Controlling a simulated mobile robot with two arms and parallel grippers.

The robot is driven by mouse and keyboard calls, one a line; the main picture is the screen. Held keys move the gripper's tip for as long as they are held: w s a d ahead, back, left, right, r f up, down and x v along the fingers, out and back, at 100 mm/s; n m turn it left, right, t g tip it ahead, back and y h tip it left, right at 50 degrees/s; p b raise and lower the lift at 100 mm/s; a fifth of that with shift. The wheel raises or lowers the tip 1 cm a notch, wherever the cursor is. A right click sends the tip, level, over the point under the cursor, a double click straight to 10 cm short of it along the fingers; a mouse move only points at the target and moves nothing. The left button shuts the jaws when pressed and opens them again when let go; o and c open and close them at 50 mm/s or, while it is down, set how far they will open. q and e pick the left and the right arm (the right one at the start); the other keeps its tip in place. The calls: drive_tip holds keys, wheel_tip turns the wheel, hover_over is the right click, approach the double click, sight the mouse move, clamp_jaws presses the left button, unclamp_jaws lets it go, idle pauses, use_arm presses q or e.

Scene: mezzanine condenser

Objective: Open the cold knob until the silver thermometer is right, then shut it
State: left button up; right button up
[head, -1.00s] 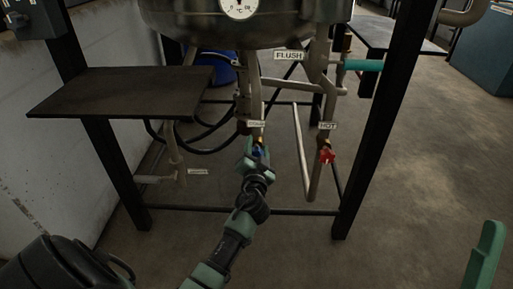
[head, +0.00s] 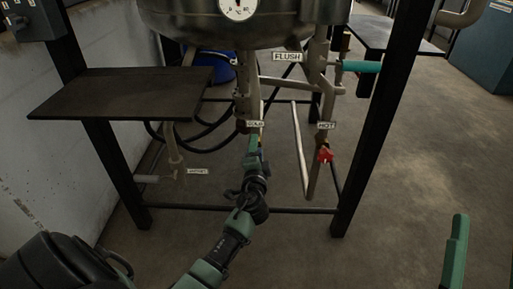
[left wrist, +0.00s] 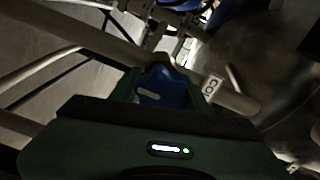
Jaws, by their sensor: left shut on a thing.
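The cold knob is blue and shows in the left wrist view (left wrist: 163,90) between the fingers of my left gripper (left wrist: 165,88). My left gripper (head: 254,150) is shut on it, below the COLD label (head: 255,124); in the head view the gripper hides most of the knob. The thermometer (head: 239,9) is a white round dial on the front of the steel vessel. Its top is cut off by the frame edge, and its reading is too small to tell. A green part of my right gripper (head: 455,256) shows at the lower right; whether it is open cannot be told.
A red knob (head: 325,155) hangs under the HOT label (head: 326,125), right of the cold one. A dark shelf (head: 120,92) stands at the left. Black frame legs (head: 386,115) and a low crossbar flank the pipes. The floor at right is clear.

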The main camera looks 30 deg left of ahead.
use_arm(q)
drive_tip(key=shift+f, duration=0.1)
idle(0.3)
drive_tip(key=o, duration=1.4)
drive_tip(key=shift+c, duration=0.2)
drive_tip(key=v, duration=0.8)
drive_tip(key=shift+p, duration=0.35)
use_arm(e)
drive_tip(key=shift+w+f+g+h, duration=0.15)
drive_tip(key=shift+w+f+g, duration=0.35)
drive_tip(key=shift+f, duration=0.2)
drive_tip(key=shift+w+f+g+h, duration=0.15)
drive_tip(key=shift+w+f+g, duration=0.3)
drive_tip(key=shift+f, duration=0.25)
use_arm(q)
drive_tip(key=shift+w, duration=0.1)
